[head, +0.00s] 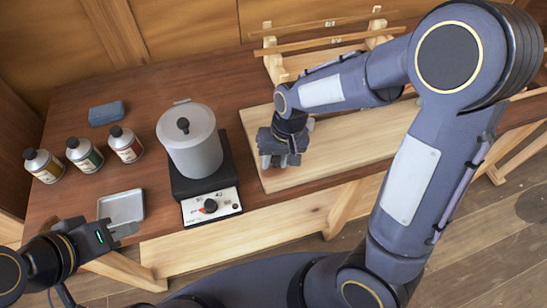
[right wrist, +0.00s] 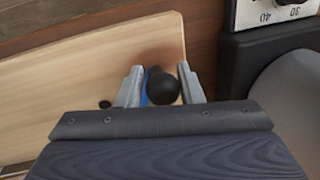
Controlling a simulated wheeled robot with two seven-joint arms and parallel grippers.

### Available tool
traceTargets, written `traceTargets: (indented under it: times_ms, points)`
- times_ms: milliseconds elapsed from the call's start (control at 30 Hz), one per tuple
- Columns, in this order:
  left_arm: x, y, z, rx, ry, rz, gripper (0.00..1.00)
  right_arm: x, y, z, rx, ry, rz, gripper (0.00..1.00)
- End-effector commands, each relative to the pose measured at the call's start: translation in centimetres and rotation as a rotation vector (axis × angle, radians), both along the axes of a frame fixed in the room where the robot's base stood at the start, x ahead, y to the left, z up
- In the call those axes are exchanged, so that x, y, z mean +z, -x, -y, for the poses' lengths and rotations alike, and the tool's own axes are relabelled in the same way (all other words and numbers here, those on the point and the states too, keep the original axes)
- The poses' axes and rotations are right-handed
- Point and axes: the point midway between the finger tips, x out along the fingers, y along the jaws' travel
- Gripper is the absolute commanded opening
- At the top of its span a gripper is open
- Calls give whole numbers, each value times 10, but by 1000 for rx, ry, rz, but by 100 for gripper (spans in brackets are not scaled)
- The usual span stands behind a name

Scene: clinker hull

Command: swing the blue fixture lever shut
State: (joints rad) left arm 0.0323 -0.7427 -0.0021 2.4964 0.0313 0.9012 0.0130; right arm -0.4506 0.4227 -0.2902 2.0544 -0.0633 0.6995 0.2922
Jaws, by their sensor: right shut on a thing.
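The blue fixture lever (right wrist: 149,94) shows in the right wrist view as a short blue strip beside a round black knob (right wrist: 163,88). My right gripper (right wrist: 160,88) has its fingers on both sides of the lever and knob and is shut on the lever. In the head view my right gripper (head: 283,160) is low over the left end of a pale wooden board (head: 345,158), and it hides the lever there. The rest of the fixture is hidden. My left gripper (head: 124,229) is at the table's front left edge, by a small metal tray (head: 121,207); its finger gap is unclear.
A grey lidded pot (head: 190,145) stands on a black hot plate (head: 211,208), just left of the board. Several bottles (head: 84,155) and a blue-grey block (head: 106,113) are at the left. A wooden rack (head: 276,66) stands behind the board.

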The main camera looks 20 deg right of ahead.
Motion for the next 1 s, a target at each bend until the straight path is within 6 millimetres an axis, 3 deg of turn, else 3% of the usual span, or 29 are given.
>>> traceTargets:
  times_ms: [367,1000]
  points:
    - [-9,0,0,0,0,0,32,0,8,23,320,-5,5,0]
    - [-9,0,0,0,0,0,32,2,2,88,919,-4,2,0]
